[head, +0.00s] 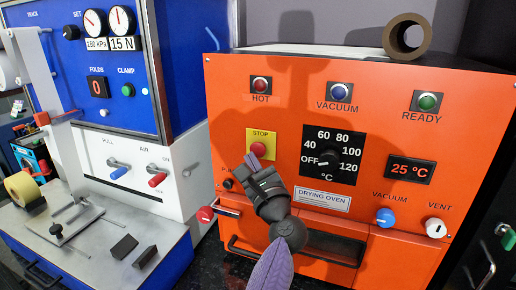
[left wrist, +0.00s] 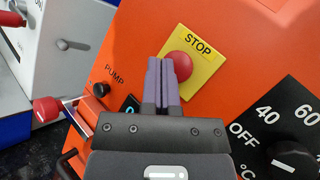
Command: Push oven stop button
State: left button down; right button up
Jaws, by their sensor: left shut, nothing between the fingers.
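The oven's stop button (head: 258,149) is a red dome on a yellow plate marked STOP, on the left part of the orange drying oven (head: 290,112). In the left wrist view the red button (left wrist: 180,66) is just right of the fingertips, partly covered by them. My left gripper (head: 251,160) is shut and empty, its purple fingers pointing up at the lower edge of the yellow plate. In the left wrist view its fingertips (left wrist: 162,62) overlap the plate's left part. I cannot tell whether they touch the panel. My right gripper is not in view.
The pump knob (left wrist: 101,89) and a red-ended handle (head: 206,214) lie left of and below the stop plate. A dial (head: 326,160) is to the right. A blue and white machine (head: 100,90) stands at left. A brown ring (head: 406,36) lies on the oven.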

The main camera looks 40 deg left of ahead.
pick_arm(q)
jog(key=s+d+p, duration=0.1)
jog(key=s+p, duration=0.1)
jog(key=s, duration=0.3)
jog(key=shift+s+d, duration=0.4)
